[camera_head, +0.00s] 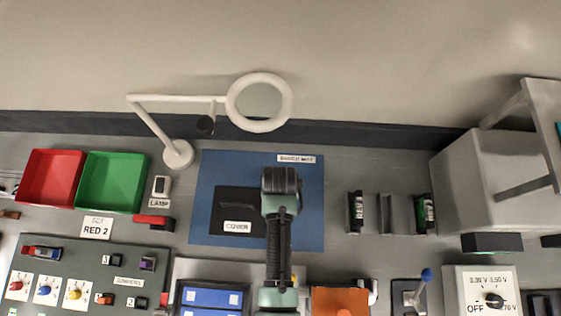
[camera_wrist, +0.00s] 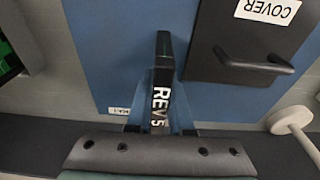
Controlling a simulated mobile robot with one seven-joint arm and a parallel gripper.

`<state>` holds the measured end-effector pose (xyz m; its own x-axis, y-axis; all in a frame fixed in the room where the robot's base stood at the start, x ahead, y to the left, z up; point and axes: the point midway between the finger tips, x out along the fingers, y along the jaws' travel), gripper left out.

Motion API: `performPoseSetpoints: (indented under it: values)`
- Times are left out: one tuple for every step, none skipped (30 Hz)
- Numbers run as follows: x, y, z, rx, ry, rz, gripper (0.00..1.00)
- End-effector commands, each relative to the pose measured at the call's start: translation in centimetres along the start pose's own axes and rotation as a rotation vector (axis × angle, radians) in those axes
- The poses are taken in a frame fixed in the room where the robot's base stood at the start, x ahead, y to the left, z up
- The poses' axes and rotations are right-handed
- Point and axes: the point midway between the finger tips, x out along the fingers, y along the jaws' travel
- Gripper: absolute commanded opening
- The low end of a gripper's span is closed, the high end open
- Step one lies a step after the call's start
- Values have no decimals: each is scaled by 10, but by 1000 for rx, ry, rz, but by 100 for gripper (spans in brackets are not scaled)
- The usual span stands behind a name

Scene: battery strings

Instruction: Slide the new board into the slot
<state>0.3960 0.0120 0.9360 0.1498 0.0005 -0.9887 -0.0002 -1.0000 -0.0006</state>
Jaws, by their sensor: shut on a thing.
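My gripper (camera_head: 281,182) is over the right part of the blue bench mat (camera_head: 312,222), beside the black cover (camera_head: 237,205). In the wrist view my gripper (camera_wrist: 160,88) is shut on a narrow dark board (camera_wrist: 163,62) marked "REV 5", seen nearly edge-on. The cover also shows in the wrist view (camera_wrist: 245,35), apart from the board. In the head view the held board is hidden behind my gripper. Right of the mat stand two upright holders with dark green-edged pieces, left (camera_head: 355,212) and right (camera_head: 425,213). Between them a grey holder (camera_head: 387,214) looks empty.
A magnifier lamp (camera_head: 178,154) stands behind the mat. Red (camera_head: 53,176) and green (camera_head: 112,181) trays are at left, a control panel (camera_head: 80,275) at front left. A large grey box (camera_head: 480,180) is at right. Bench between mat and holders is clear.

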Motion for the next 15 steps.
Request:
performPoseSetpoints:
  values:
    - [1,0,0,0,1,0,0]
    - [2,0,0,0,0,0,0]
    - [3,0,0,0,0,0,0]
    - [4,0,0,0,0,0,0]
    - [3,0,0,0,0,0,24]
    - [3,0,0,0,0,0,32]
    - [3,0,0,0,0,0,37]
    - [3,0,0,0,0,0,42]
    - [3,0,0,0,0,0,49]
    - [3,0,0,0,0,0,49]
    - [3,0,0,0,0,0,49]
    - [3,0,0,0,0,0,49]
    - [3,0,0,0,0,0,49]
    - [3,0,0,0,0,0,49]
    - [3,0,0,0,0,0,49]
